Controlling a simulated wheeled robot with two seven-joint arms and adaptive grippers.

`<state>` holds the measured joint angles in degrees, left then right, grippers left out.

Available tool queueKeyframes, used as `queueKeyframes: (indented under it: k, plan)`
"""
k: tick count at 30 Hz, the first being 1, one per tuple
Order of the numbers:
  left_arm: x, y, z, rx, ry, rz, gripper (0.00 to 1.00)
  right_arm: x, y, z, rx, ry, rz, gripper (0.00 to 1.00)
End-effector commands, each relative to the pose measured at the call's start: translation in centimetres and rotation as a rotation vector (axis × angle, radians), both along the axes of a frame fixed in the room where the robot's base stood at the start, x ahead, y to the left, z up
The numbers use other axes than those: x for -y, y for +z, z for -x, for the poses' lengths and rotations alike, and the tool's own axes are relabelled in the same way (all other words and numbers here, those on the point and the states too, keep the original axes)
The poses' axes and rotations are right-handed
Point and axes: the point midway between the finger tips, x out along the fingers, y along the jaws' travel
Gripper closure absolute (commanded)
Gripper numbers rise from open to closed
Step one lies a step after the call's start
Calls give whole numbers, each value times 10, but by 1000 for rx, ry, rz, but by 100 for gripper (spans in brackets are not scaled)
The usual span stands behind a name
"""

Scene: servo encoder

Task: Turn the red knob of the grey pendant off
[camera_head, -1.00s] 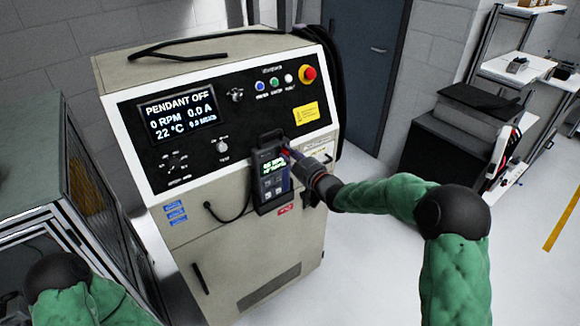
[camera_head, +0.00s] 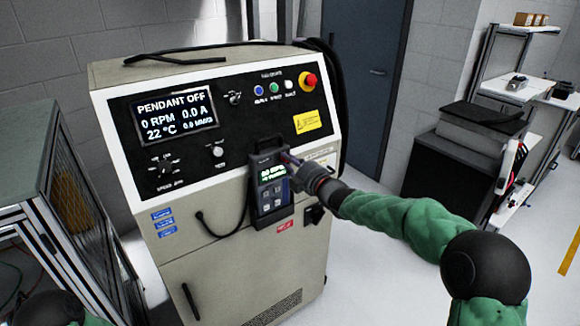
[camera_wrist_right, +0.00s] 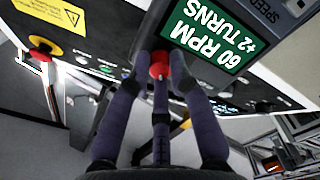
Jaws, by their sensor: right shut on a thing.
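The grey pendant (camera_head: 270,186) hangs upright on the front of the beige cabinet, with a small lit screen. In the right wrist view the pendant's screen (camera_wrist_right: 215,35) reads "60 RPM +2 TURNS". The red knob (camera_wrist_right: 160,66) sits beside that screen, between the fingertips. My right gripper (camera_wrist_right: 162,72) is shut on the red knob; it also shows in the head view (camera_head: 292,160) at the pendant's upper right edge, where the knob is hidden. The cabinet display (camera_head: 178,117) reads "PENDANT OFF", 0 RPM and 0.0 A. My left gripper is not in view.
The cabinet panel carries a red stop button (camera_head: 308,81), small coloured buttons and a yellow label (camera_head: 307,122). A black cable (camera_head: 218,232) loops left of the pendant. A framed enclosure (camera_head: 85,200) stands at the left. Free floor lies to the right.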

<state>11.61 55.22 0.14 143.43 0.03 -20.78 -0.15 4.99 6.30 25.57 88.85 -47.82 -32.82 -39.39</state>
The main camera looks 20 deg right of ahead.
Motion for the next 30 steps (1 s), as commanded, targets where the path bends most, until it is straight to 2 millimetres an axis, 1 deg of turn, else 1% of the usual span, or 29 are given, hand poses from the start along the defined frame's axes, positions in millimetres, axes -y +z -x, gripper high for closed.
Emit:
queueKeyframes:
  k: [1, 13, 14, 15, 16, 26, 30]
  plan:
    - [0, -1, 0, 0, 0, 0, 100, 0, -4, 0, -5, -1, 6, 100]
    - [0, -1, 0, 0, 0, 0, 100, 0, -3, 0, -3, -1, 10, 100]
    - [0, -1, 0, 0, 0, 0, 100, 0, -3, 0, -3, -1, 10, 70]
    - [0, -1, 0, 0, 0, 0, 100, 0, -3, 0, -3, -1, 10, 59]
    - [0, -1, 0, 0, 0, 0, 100, 0, -3, 0, -3, -1, 10, 55]
    - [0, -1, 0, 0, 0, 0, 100, 1, -1, 1, 1, 0, 9, 55]
    - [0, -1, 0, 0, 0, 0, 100, 4, -1, 8, 1, -1, 9, 55]
